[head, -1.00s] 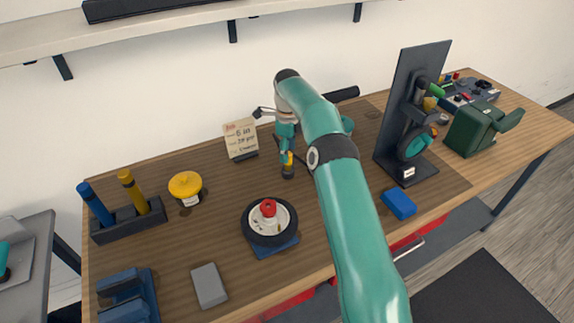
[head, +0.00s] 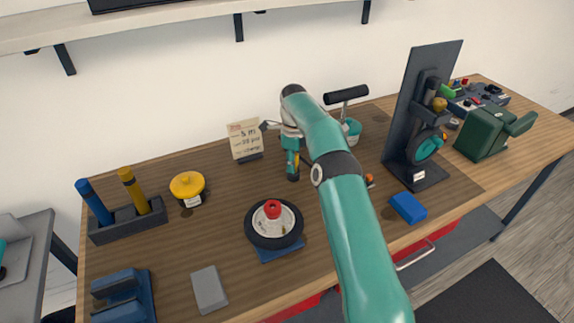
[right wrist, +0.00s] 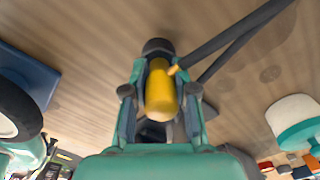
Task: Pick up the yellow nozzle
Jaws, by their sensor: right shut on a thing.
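The yellow nozzle (right wrist: 160,92) is a short cylinder with a small side lever and a black round end. My right gripper (right wrist: 160,76) is shut on it, with one teal finger on each side. In the head view the nozzle (head: 297,163) shows as a thin yellow strip beside the right gripper (head: 293,163), above the middle of the workbench. Whether its black end touches the bench is hard to tell. Dark hose-like lines run from beside it to the upper right in the wrist view. My left gripper is not seen.
A wheel (head: 283,236) lies on a blue stand in front. A teal pump (head: 351,128) with a black handle (head: 346,95) stands behind my arm. A note card (head: 244,138), yellow cap (head: 187,184), blue block (head: 408,207) and black upright stand (head: 418,100) surround the spot. Bare wood lies between them.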

